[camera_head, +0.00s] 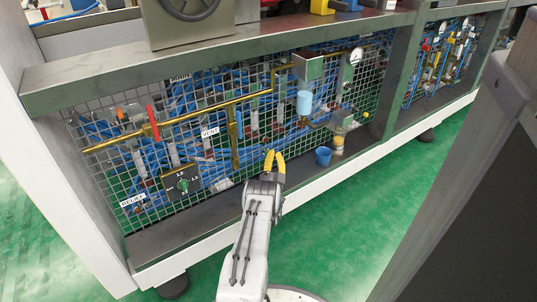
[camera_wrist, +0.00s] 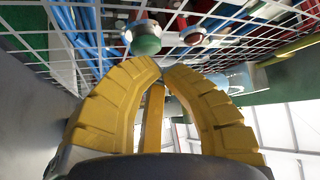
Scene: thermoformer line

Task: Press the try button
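In the wrist view a round green button-like part (camera_wrist: 146,38) and a round reddish one (camera_wrist: 192,36) stand at the grid, just beyond my gripper. I cannot read a label on either, so I cannot tell which is the try button. My gripper (camera_wrist: 163,64) has yellow fingers whose tips come together, with nothing seen between the tips. In the head view my gripper (camera_head: 274,156) points at the lower middle of the wire grid (camera_head: 226,160), left of a blue cup. The fingertips hide part of the grid, and contact cannot be told.
A brass pipe with a red lever (camera_head: 152,122) crosses the grid. A dial plate with a green knob (camera_head: 183,186) sits lower left. A dark panel (camera_head: 470,200) rises on the right. Green floor is open at left.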

